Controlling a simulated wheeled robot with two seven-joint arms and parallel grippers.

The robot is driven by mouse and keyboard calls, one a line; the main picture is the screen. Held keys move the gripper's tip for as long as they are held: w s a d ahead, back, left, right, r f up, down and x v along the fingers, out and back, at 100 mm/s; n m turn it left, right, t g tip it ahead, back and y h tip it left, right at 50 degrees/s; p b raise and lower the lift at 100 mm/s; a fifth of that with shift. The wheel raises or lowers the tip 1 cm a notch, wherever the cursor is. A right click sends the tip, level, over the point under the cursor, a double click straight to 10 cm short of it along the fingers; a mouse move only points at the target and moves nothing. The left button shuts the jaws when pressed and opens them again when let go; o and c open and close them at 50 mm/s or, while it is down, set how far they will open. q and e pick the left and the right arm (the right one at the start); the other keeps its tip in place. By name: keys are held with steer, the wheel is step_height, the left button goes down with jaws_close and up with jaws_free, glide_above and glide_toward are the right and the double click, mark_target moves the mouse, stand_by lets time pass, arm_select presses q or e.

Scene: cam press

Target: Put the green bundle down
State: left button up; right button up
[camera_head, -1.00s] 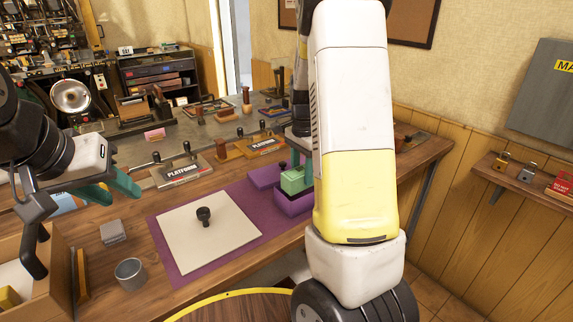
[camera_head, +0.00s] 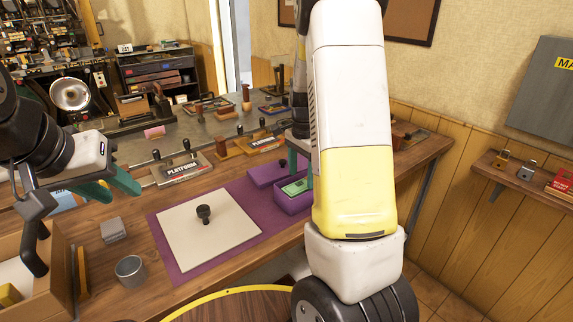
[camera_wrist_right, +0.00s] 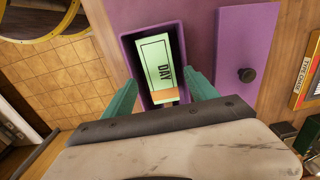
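The green bundle (camera_head: 295,187), marked "DAY" in the right wrist view (camera_wrist_right: 155,62), lies inside the open purple box (camera_head: 294,206) with an orange-brown band at its near end. My right gripper (camera_wrist_right: 161,98) is open above the box, its teal fingers spread to either side and apart from the bundle. In the head view my right arm hides much of that gripper. My left gripper (camera_head: 122,193) is open and empty over the left part of the bench.
The purple lid with a black knob (camera_wrist_right: 231,50) lies beside the box. A cream board with a black knob (camera_head: 208,238) lies on a purple mat (camera_head: 165,255). A metal cup (camera_head: 130,270) and "PLATFORM" blocks (camera_head: 183,171) stand on the bench.

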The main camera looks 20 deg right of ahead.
mark_target(301, 185)
step_height(301, 185, up, 13)
steer(key=s+a+r+n+t, duration=0.2)
steer(key=s+a+n, duration=0.2)
steer(key=s, duration=0.3)
steer(key=s+a+r+n+t+y, duration=0.1)
steer(key=s+a+r+n+t, duration=0.1)
steer(key=s+a+n, duration=0.2)
steer(key=s+a+r+n+t+y, duration=0.1)
steer(key=s+a+n, duration=0.3)
steer(key=s, duration=0.6)
steer(key=r+n+t, duration=0.1)
steer(key=n, duration=0.1)
steer(key=shift+s+n, duration=0.15)
steer(key=shift+n, duration=0.25)
